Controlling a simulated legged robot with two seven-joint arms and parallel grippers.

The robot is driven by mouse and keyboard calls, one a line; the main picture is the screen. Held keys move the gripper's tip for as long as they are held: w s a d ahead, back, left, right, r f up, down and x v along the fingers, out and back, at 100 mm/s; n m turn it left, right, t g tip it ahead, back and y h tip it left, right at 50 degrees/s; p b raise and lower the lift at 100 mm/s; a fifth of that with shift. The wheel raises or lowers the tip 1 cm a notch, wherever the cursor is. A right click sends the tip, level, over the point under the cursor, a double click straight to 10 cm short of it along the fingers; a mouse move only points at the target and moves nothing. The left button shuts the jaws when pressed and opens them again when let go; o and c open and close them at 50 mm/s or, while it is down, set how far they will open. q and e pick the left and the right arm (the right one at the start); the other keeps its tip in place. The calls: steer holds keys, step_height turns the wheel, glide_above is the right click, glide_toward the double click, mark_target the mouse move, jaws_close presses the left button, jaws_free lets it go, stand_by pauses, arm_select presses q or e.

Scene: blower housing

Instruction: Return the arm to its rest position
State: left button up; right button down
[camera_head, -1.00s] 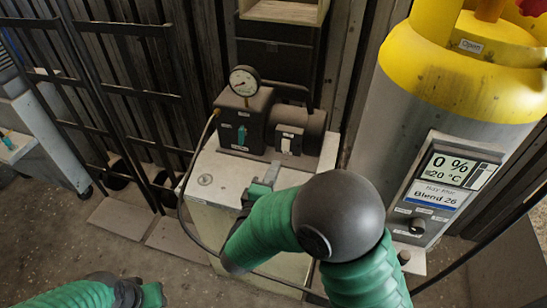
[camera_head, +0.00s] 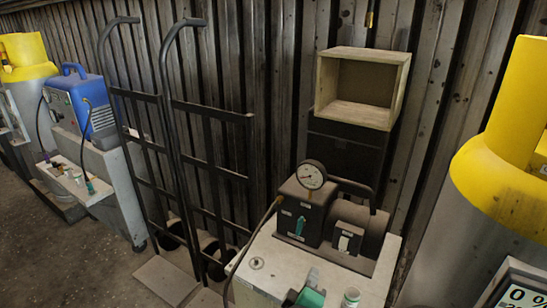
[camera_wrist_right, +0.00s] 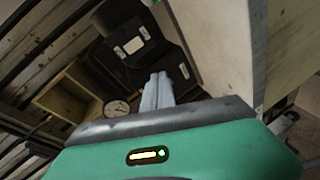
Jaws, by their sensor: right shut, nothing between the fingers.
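My right gripper (camera_head: 312,277) shows at the bottom edge of the head view, over the front of the white cabinet top (camera_head: 262,262). Its grey fingers are together, with nothing between them. The right wrist view shows the same shut fingers (camera_wrist_right: 157,92) beyond my green wrist housing. The dark blower unit (camera_head: 325,222), with a round gauge (camera_head: 312,175) on top, stands on the cabinet behind the gripper. The gauge also shows in the right wrist view (camera_wrist_right: 117,108), left of the fingers. Most of my right arm is out of the head view. My left gripper is not in view.
A wooden box (camera_head: 362,88) sits above a dark case behind the blower. Hand trucks (camera_head: 205,150) lean at the wall to the left. A yellow-topped cylinder (camera_head: 510,165) stands at the right. A blue machine (camera_head: 80,105) is at far left. Floor at lower left is clear.

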steer(key=f+m+g+y, duration=0.2)
steer(key=y, duration=0.1)
steer(key=s+a+f+g+y, duration=0.1)
steer(key=f+y, duration=0.1)
steer(key=shift+m, duration=0.4)
steer(key=s+d+f+m+g, duration=0.3)
steer(key=s+d+g, duration=0.15)
steer(key=s, duration=0.45)
steer(key=s+d+f+m+g, duration=0.4)
steer(key=s+d, duration=0.1)
steer(key=s, duration=0.4)
step_height(320, 180, up, 18)
steer(key=p, duration=1.8)
steer(key=shift+a+y, duration=0.25)
steer(key=shift+y, duration=0.05)
